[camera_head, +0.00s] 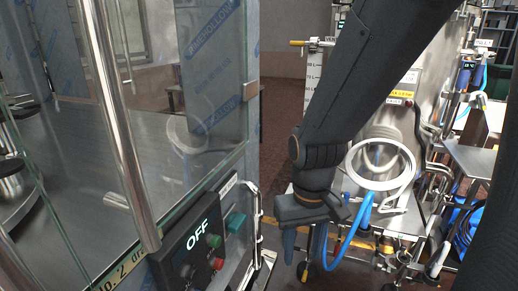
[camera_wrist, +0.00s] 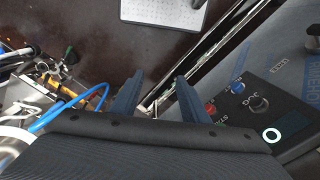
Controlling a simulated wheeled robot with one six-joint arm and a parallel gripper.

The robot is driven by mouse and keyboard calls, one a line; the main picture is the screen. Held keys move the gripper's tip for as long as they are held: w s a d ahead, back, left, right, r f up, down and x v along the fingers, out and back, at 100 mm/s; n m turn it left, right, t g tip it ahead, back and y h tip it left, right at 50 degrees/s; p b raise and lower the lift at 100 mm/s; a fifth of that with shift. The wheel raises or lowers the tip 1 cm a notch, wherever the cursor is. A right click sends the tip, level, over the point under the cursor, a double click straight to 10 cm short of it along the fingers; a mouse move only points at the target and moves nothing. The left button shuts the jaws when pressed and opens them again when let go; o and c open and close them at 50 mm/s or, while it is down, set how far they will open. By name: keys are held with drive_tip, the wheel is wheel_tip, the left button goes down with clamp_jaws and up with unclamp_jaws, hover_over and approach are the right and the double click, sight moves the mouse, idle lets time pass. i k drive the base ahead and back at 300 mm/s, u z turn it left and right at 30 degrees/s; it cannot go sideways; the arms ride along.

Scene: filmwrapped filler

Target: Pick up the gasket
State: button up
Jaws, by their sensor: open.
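My gripper (camera_head: 304,243) hangs pointing down in the head view, in the gap between the glass cabinet and the steel machine. In the wrist view my gripper (camera_wrist: 158,92) shows two dark blue fingers spread apart, with nothing between them. A white ring-shaped coil (camera_head: 408,172) lies on the steel machine, to the right of my gripper and apart from it.
A glass cabinet (camera_head: 205,80) with patterned film stands at the left, its control panel (camera_head: 190,250) showing OFF close to my gripper. Blue tubes (camera_head: 352,235) hang at the right. A pale plate (camera_wrist: 165,10) lies at the wrist view's top. Dark floor lies below.

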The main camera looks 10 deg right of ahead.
sight(404, 246)
drive_tip(key=z, duration=1.1)
drive_tip(key=k, duration=1.05)
drive_tip(key=z, duration=0.65)
drive_tip(key=i, duration=1.85)
drive_tip(key=u, duration=0.1)
